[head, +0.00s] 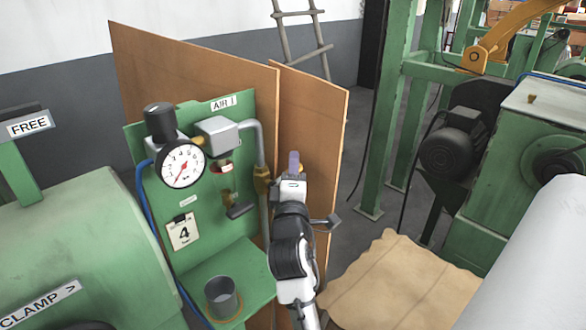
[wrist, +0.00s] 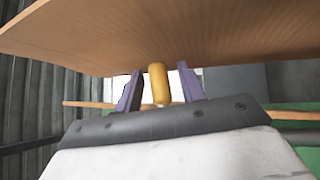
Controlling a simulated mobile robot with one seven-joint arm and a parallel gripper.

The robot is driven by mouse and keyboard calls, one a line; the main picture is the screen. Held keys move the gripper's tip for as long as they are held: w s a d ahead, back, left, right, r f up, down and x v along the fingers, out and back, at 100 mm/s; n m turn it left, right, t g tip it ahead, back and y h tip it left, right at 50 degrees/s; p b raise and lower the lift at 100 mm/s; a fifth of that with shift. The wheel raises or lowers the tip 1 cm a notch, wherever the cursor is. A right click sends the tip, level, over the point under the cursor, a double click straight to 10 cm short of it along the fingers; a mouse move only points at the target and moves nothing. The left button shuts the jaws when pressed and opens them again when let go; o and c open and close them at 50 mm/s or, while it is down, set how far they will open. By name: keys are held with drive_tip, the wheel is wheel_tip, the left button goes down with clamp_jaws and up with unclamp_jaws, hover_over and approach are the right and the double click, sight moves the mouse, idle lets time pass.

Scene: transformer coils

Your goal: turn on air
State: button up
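A green panel (head: 138,139) labelled AIR 1 (head: 222,103) carries a round gauge (head: 182,166), its red needle pointing down and left. A grey pipe (head: 257,135) runs from a grey box (head: 217,133) to a brass fitting (head: 262,180). My gripper (head: 294,162) is to the right of the panel, in front of a brown board. In the wrist view my gripper (wrist: 160,90) is open, its purple fingers on either side of a yellow cylinder-shaped handle (wrist: 158,84), with small gaps visible. What the handle attaches to is hidden.
Brown boards (head: 190,70) stand behind the panel. A dark lever (head: 240,211) and a metal cup (head: 221,297) are on the panel and its shelf. A green machine (head: 90,240) is at left, green frames (head: 400,110) and a motor (head: 452,145) at right.

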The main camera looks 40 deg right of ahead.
clamp_jaws()
drive_tip(key=shift+n+b, duration=0.3)
drive_tip(key=shift+b, duration=0.8)
drive_tip(key=shift+a+t+b, duration=0.1)
drive_tip(key=shift+t+b, duration=0.4)
drive_tip(key=shift+b, duration=0.25)
drive_tip(key=n+b, duration=0.1)
drive_tip(key=b, duration=0.2)
drive_tip(key=shift+r+n+t, duration=0.15)
drive_tip(key=shift+n+t, duration=0.15)
drive_tip(key=shift+t, duration=0.1)
drive_tip(key=r+n+t+b, duration=0.1)
drive_tip(key=b, duration=0.2)
drive_tip(key=n+t+b, duration=0.1)
drive_tip(key=n+b, duration=0.1)
drive_tip(key=b, duration=0.1)
drive_tip(key=shift+a+r+t, duration=0.3)
drive_tip(key=shift+a+r, duration=0.05)
drive_tip(key=shift+a+r+n+t+y+b, duration=0.15)
drive_tip(key=shift+r+n+t+y+b, duration=0.3)
drive_tip(key=shift+n+b, duration=0.55)
drive_tip(key=shift+r, duration=0.1)
